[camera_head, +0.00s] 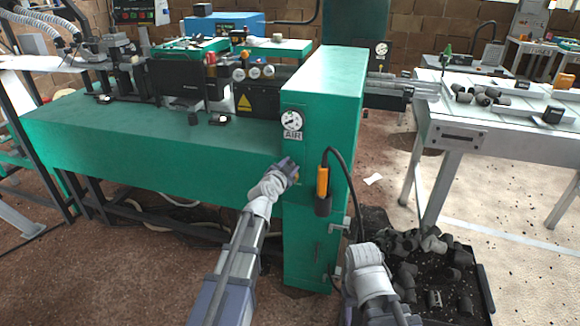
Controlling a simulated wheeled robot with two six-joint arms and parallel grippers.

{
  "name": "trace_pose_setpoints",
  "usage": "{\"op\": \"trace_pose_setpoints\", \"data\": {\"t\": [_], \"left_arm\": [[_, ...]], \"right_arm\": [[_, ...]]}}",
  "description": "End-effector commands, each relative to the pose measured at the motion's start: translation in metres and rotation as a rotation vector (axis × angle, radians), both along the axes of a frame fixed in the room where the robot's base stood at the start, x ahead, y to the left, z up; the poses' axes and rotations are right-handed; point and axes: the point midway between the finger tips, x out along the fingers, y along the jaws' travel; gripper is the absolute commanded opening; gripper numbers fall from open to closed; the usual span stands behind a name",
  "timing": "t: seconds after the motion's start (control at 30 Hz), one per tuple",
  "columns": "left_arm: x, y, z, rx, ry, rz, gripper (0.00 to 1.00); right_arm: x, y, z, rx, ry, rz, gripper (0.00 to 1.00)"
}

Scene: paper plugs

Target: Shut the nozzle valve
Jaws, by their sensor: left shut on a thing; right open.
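A green cabinet (325,95) stands in the middle, with a round gauge (292,121) above an AIR label on its front. My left gripper (291,170) reaches the cabinet front below that label. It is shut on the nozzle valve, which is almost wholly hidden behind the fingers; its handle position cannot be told. An orange and black air nozzle (322,181) hangs on a black hose at the cabinet's right side. My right gripper (398,314) is low at the bottom edge, open, partly cut off and apart from the cabinet.
A green machine bench (130,150) runs left from the cabinet. A black tray (484,290) heaped with dark plugs lies on the floor at right. A grey table (462,137) with several plugs stands at the right. The floor between is mostly free.

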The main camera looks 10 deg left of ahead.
Motion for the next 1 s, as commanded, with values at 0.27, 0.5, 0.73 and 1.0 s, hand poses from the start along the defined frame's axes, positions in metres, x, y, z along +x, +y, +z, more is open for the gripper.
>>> {"op": "trace_pose_setpoints", "data": {"t": [0.27, 0.5, 0.73, 1.0], "left_arm": [[-0.001, -0.002, -0.001, 0.000, 0.002, -0.003, 0.63], [0.000, -0.001, 0.000, 0.000, 0.001, -0.002, 0.69], [-0.010, 0.000, 0.002, -0.001, 0.001, -0.001, 0.69], [-0.049, 0.003, 0.011, -0.001, 0.001, -0.001, 0.69]], "right_arm": [[0.000, 0.000, 0.000, 0.000, 0.000, 0.000, 0.50], [0.000, 0.000, 0.000, 0.000, 0.000, 0.000, 0.50], [0.000, 0.000, 0.002, 0.000, 0.000, 0.000, 0.50], [0.000, 0.000, 0.011, 0.000, 0.000, 0.000, 0.50]]}}
